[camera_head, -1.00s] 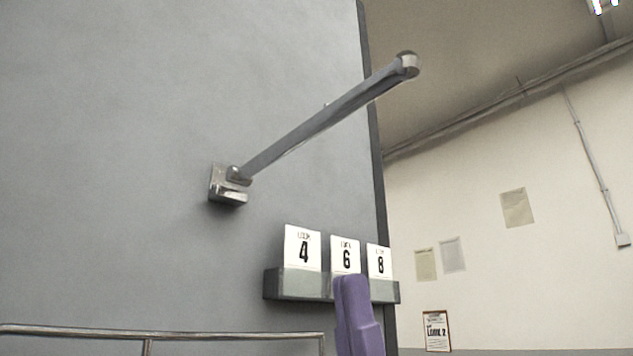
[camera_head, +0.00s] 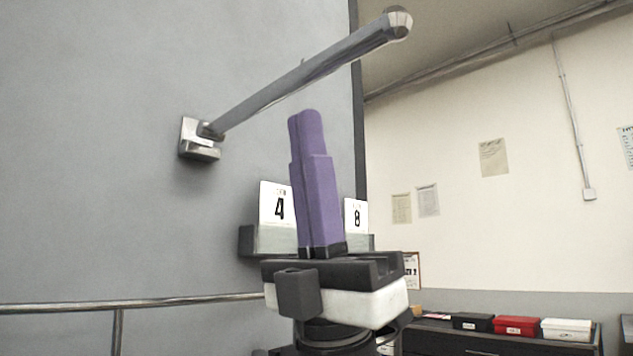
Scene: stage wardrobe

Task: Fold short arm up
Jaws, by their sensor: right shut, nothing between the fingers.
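The short arm (camera_head: 310,73) is a grey metal bar with a rounded silver end. It slopes up to the right from a silver bracket (camera_head: 199,140) on the grey wall panel. My right gripper (camera_head: 306,115) has purple fingers pointing up and pressed together, with nothing between them. In the picture its fingertips are below the bar's middle, with a gap between; the depth between them is hard to judge. My left gripper is not in view.
A ledge (camera_head: 262,241) on the panel holds number cards 4 (camera_head: 278,206) and 8 (camera_head: 356,217), partly behind my gripper. A metal rail (camera_head: 180,302) runs at lower left. A dark cabinet (camera_head: 450,340) with red (camera_head: 516,326) and white boxes stands at lower right.

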